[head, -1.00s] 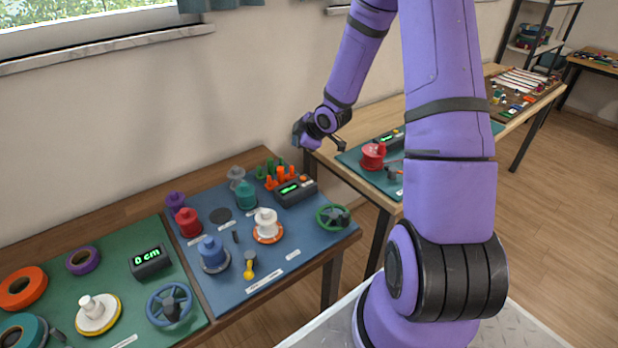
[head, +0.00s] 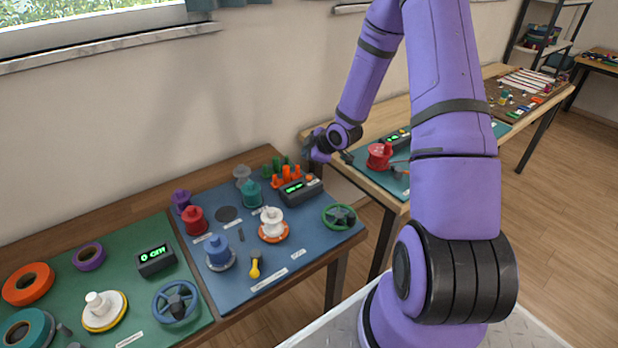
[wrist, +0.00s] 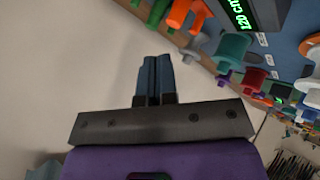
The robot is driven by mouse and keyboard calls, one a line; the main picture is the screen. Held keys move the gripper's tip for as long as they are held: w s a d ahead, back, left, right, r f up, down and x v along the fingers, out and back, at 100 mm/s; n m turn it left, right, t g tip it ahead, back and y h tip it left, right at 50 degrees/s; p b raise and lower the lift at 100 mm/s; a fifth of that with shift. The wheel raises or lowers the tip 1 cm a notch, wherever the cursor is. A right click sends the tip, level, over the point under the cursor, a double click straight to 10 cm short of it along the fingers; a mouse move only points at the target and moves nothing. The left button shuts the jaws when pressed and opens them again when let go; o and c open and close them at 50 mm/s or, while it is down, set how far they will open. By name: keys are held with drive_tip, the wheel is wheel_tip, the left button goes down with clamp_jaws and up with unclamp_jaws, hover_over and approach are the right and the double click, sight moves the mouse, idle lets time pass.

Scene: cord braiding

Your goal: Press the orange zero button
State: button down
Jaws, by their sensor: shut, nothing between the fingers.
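A dark meter (head: 300,190) with a green display stands at the back right of the blue mat. A small orange button (head: 310,178) sits at its right end in the head view. The meter also shows at the top right of the wrist view (wrist: 245,12), reading 120 cm; its button is not visible there. My gripper (head: 313,150) is up and behind the meter, near the wall, apart from the button. In the wrist view its two dark blue fingers (wrist: 155,60) are shut together with nothing between them.
Orange pegs (head: 285,177) and green pegs stand beside the meter. A teal spool (head: 251,194), a white spool (head: 272,222) and a green handwheel (head: 339,216) are on the same mat. A second table with a red spool (head: 379,155) is at the right.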

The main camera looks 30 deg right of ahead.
sight(308, 178)
drive_tip(key=shift+f, duration=2.95)
drive_tip(key=shift+f, duration=0.15)
drive_tip(key=shift+f, duration=0.25)
drive_tip(key=shift+f, duration=0.4)
idle(0.3)
drive_tip(key=shift+r, duration=0.8)
drive_tip(key=shift+r, duration=2.55)
